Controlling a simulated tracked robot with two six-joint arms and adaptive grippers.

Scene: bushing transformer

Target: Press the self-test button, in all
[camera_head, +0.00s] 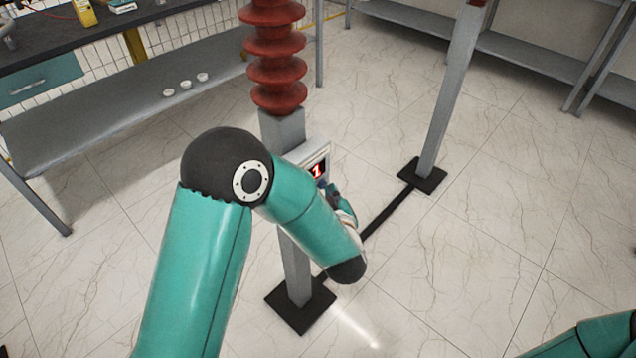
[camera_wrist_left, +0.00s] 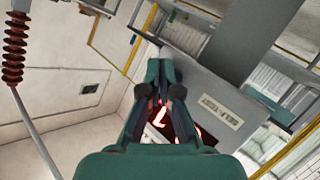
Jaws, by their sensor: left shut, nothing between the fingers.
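A grey control box (camera_head: 319,150) is fixed to the post under a red ribbed insulator. Its lit red display (camera_head: 317,171) reads "1". In the left wrist view the box (camera_wrist_left: 205,80) has a label, "SELF-TEST" (camera_wrist_left: 220,112), and part of the red display (camera_wrist_left: 160,117) shows behind the fingers. My left gripper (camera_head: 333,194), partly hidden by my forearm, is at the box's front, just below the display. In the wrist view its fingers (camera_wrist_left: 160,68) are shut with nothing between them. I cannot make out the button or tell whether the fingers touch it. My right gripper is out of view.
The red insulator (camera_head: 274,55) stands on a grey post with a black foot (camera_head: 300,304). A second post (camera_head: 446,95) stands to the right, joined by a black floor strip. A workbench (camera_head: 70,45) is at the left. The tiled floor at right is clear.

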